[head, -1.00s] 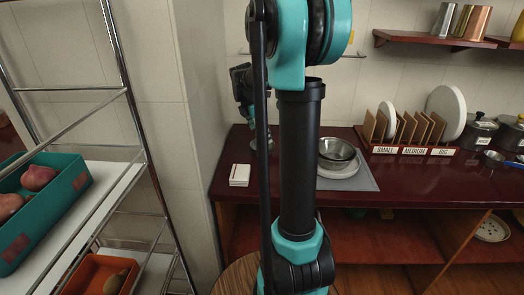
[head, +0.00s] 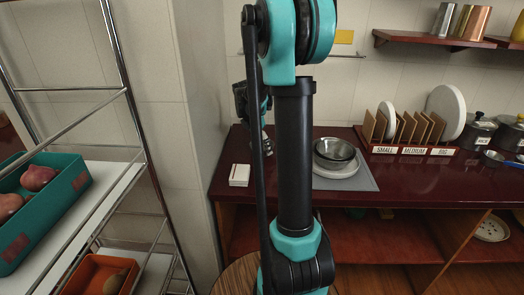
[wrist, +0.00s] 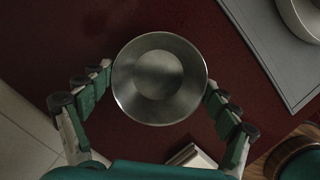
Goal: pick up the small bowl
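The small bowl (wrist: 160,80) is round, shiny metal, and seen from above in the wrist view. It lies between the two fingers of my gripper (wrist: 160,76), which are spread wide. The fingertips sit just outside its rim on the left and right; I cannot tell whether they touch it. In the head view my gripper (head: 261,138) is over the counter, left of the grey mat, and largely hidden behind my arm. I cannot make out the small bowl there.
Other metal bowls (head: 335,150) sit on a white plate on the grey mat (head: 366,183). A small white box (head: 239,174) lies left on the dark red counter (head: 295,207). A wooden rack (head: 410,128), labelled small, medium and big, holds plates, with pots (head: 480,131) to its right.

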